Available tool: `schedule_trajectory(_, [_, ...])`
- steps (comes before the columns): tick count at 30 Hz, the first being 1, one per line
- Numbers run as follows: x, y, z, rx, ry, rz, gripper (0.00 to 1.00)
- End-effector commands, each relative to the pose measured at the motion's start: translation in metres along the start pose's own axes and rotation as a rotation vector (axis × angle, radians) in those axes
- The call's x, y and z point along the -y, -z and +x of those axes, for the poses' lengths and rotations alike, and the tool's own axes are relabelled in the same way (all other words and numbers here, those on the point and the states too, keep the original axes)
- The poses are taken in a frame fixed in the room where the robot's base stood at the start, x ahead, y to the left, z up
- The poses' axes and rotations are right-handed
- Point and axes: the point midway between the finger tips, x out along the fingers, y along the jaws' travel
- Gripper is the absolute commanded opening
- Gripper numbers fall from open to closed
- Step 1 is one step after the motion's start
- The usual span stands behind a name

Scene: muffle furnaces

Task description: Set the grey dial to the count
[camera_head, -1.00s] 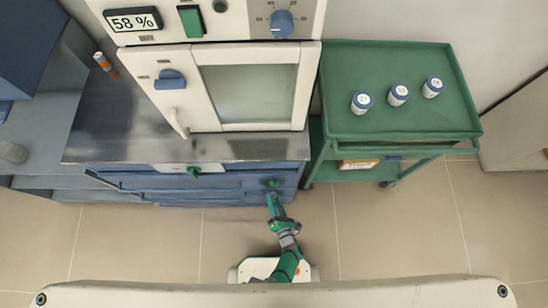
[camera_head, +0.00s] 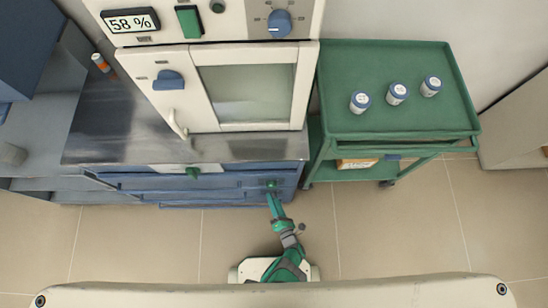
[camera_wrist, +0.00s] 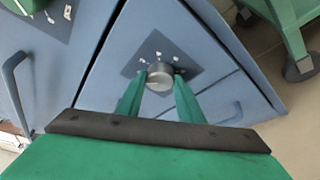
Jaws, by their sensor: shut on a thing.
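The grey dial (camera_wrist: 160,76) sits on a dark square plate (camera_wrist: 181,63) with several white marks, on a blue cabinet front in the wrist view. My gripper (camera_wrist: 160,88) has its two green fingers on either side of the dial, shut on it. In the head view my gripper (camera_head: 272,190) reaches the blue cabinet front (camera_head: 225,187) below the steel worktop, and the dial is hidden or too small to make out.
A furnace with a white door (camera_head: 150,100) stands on the steel worktop (camera_head: 110,125). Its display (camera_head: 130,21) reads 58 %. A blue furnace knob (camera_head: 279,23) is at the top. The cart's wheel (camera_wrist: 302,66) stands right of the cabinet. Open floor lies around my base.

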Motion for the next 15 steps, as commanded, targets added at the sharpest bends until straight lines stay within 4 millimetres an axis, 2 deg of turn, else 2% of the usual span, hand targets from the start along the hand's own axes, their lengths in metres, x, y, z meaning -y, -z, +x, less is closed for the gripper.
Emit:
schedule_trajectory(8, [-0.0006,-0.0004,0.0002,0.001,-0.002,0.000,0.11])
schedule_trajectory(9, [-0.0006,-0.0004,0.0002,0.001,-0.003,0.000,0.43])
schedule_trajectory(10, [-0.0006,-0.0004,0.0002,0.001,-0.002,0.000,0.50])
schedule_trajectory(15, [-0.0003,-0.0002,0.0001,0.000,-0.001,0.000,0.53])
